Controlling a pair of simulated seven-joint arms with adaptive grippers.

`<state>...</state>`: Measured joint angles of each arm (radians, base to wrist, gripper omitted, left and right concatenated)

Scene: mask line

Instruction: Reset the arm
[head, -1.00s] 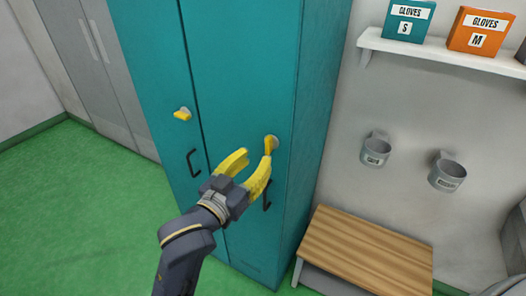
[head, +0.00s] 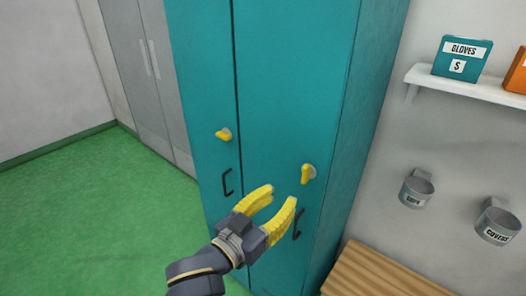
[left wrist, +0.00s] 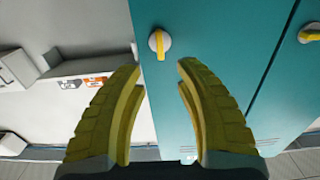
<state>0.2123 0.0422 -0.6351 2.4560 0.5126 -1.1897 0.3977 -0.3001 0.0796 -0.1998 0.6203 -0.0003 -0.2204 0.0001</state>
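My left gripper (head: 284,200) has yellow fingers that stand apart with nothing between them. It is in front of the teal locker (head: 285,75), near the black handle (head: 298,222) of the right door. In the head view it is below and left of the right door's yellow knob (head: 308,173), with a visible gap. In the left wrist view, the knob (left wrist: 159,43) shows beyond the open fingertips (left wrist: 158,68), with its yellow grip pointing down in that picture. My right gripper is not in view.
The left door has another yellow knob (head: 223,134) and a black handle (head: 228,182). A wooden bench (head: 375,275) stands right of the locker. Wall cups (head: 416,188) and a shelf (head: 470,88) with glove boxes are at the right. Green floor (head: 80,220) is clear at left.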

